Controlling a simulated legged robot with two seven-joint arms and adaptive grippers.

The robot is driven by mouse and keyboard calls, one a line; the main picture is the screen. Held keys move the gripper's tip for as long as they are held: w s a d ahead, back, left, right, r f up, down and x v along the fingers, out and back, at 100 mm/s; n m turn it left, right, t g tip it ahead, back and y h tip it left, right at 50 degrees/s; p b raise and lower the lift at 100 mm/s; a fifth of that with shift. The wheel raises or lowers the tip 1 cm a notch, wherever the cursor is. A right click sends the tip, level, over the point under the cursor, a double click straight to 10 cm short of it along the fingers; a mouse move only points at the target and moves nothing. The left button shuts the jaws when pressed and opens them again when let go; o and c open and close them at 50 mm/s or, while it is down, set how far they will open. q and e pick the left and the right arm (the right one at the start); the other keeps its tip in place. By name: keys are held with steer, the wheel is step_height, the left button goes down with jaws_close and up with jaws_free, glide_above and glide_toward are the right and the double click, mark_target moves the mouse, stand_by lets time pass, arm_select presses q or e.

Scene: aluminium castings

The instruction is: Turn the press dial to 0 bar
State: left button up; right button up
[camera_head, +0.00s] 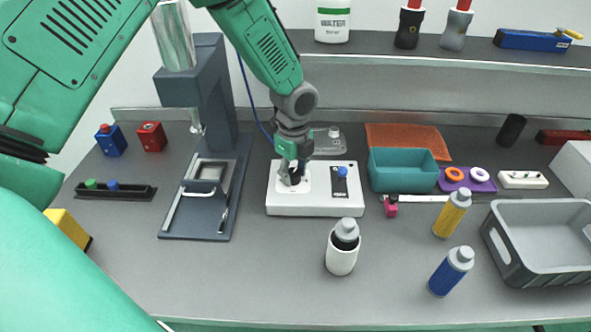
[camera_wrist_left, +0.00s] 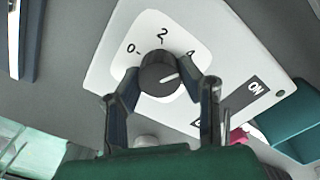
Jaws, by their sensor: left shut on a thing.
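The press dial is a round dark knob (camera_wrist_left: 158,72) on a white control box (camera_head: 315,210). Its printed scale shows 0, 2 and a partly covered 4 in the left wrist view. The white pointer line points right, just below the 4, well away from the 0. My left gripper (camera_head: 291,168) reaches down onto the box from above. In the left wrist view its two fingers (camera_wrist_left: 162,83) are shut on the dial, one on each side. The right finger hides part of the scale. My right gripper is not in view.
A blue switch (camera_head: 342,171) sits on the box right of the dial. The grey press (camera_head: 243,150) stands left, a teal bin (camera_head: 403,178) right. A white cup (camera_head: 341,262) with a grey-capped bottle stands in front.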

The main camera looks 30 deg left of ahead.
arm_select(q)
steer(key=n, duration=0.1)
steer(key=n+p, duration=0.1)
steer(key=n, duration=0.1)
steer(key=shift+w+a+r, duration=0.1)
steer(key=shift+w+r, duration=0.05)
steer(key=n+p, duration=0.1)
steer(key=n, duration=0.1)
steer(key=shift+n, duration=0.3)
steer(key=n+p, duration=0.1)
steer(key=n, duration=0.4)
steer(key=n+p, duration=0.1)
steer(key=n, duration=0.5)
steer(key=shift+n, duration=0.4)
steer(key=n, duration=0.4)
steer(key=shift+f+p, duration=0.2)
steer(key=shift+p, duration=0.15)
steer(key=shift+n, duration=1)
steer(key=shift+s+f, duration=0.1)
steer(key=shift+s, duration=0.15)
steer(key=o, duration=1.1)
steer(key=shift+o, duration=0.2)
steer(key=shift+w, duration=0.1)
